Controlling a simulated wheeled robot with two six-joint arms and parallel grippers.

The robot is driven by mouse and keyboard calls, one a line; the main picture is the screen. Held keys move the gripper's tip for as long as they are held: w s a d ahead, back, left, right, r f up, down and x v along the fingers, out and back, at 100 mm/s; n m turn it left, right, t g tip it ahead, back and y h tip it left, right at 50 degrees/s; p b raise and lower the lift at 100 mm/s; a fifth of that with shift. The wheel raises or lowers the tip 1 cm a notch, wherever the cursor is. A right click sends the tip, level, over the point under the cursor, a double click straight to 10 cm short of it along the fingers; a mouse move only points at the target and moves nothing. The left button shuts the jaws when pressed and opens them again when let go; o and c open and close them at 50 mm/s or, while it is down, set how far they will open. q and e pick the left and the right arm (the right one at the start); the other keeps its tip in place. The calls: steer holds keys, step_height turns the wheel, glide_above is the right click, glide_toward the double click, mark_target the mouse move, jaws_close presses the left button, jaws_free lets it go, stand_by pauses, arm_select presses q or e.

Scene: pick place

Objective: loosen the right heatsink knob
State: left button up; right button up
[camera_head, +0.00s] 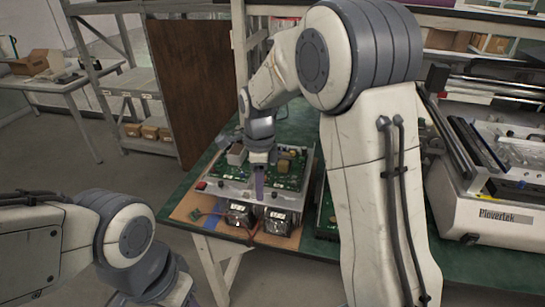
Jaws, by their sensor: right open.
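A green circuit board (285,178) in a light metal tray sits on the green-topped bench. Two dark fan-like units, a left one (240,214) and a right one (277,221), stand at its front edge; they may be the heatsinks. I cannot make out a knob on either. My right gripper (259,188) points down over the front part of the board, behind and between the two units. It is open, with its purple fingers seen nearly edge-on. Whether it touches anything is unclear. My left arm is at the lower left, and its gripper is below the picture edge.
A white machine marked Plovertek (504,214) stands on the bench at the right. Another board (326,212) is partly hidden behind my right arm. A brown mat (191,209) lies under the tray. Shelves with boxes (150,131) stand behind at left.

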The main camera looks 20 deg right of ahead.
mark_target(274, 193)
steer(key=w+d+r+m+p, duration=0.3)
steer(key=d+r+m+p, duration=0.1)
steer(key=d+m, duration=0.1)
arm_select(q)
step_height(274, 193, up, 7)
arm_select(e)
step_height(274, 193, down, 10)
steer(key=shift+w+f, duration=0.15)
steer(key=shift+f, duration=0.1)
arm_select(q)
steer(key=shift+f, duration=0.1)
